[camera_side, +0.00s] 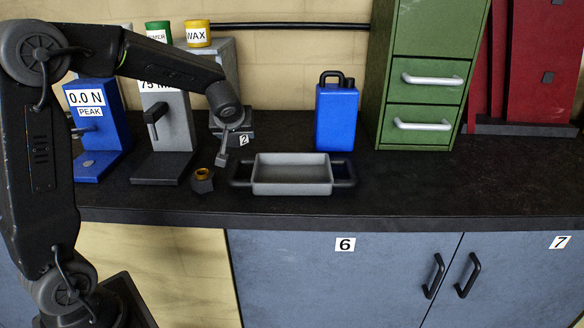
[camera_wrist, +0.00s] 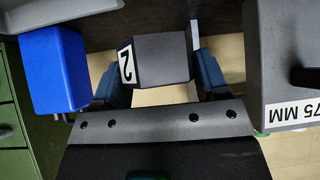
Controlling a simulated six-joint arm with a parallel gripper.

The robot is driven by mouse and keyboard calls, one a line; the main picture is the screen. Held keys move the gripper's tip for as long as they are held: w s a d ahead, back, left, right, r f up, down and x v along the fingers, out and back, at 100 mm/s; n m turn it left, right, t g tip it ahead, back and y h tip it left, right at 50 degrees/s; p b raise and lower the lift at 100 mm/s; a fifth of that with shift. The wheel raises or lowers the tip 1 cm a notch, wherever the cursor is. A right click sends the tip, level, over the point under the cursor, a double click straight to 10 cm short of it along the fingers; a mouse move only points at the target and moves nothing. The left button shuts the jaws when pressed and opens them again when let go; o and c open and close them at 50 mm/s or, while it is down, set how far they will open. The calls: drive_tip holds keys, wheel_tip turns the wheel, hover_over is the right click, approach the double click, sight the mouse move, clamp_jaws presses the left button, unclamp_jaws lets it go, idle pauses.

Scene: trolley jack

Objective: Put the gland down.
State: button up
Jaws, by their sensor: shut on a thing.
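The gland (camera_side: 202,176) looks to be the small dark piece with a brass-coloured ring on top, low and just left of my fingertips in the side view. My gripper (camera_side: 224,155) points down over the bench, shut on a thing. The contact itself is hard to make out in the side view. In the wrist view my gripper (camera_wrist: 160,80) has its two fingers apart, with a dark block marked 2 (camera_wrist: 162,60) showing between them. I cannot tell how far behind the fingers that block is. The brass ring does not show in the wrist view.
A shallow grey tray (camera_side: 292,175) with dark handles lies right of my gripper. A blue can (camera_side: 336,118) stands behind it, beside green drawers (camera_side: 425,80). The 75 MM stand (camera_side: 165,115) and the blue gauge (camera_side: 95,125) are to the left. The bench at right is clear.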

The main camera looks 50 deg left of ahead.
drive_tip(key=w+d+m, duration=0.1)
drive_tip(key=w+d, duration=0.1)
drive_tip(key=w, duration=0.1)
hover_over(293, 172)
drive_tip(key=s+d, duration=0.2)
wheel_tip(293, 172, down, 6)
drive_tip(key=shift+s+r, duration=0.1)
drive_tip(key=shift+d+f, duration=0.1)
drive_tip(key=shift+f, duration=2)
drive_tip(key=shift+f, duration=0.1)
drive_tip(key=o, duration=1.4)
drive_tip(key=shift+f, duration=0.1)
drive_tip(key=shift+c, duration=0.2)
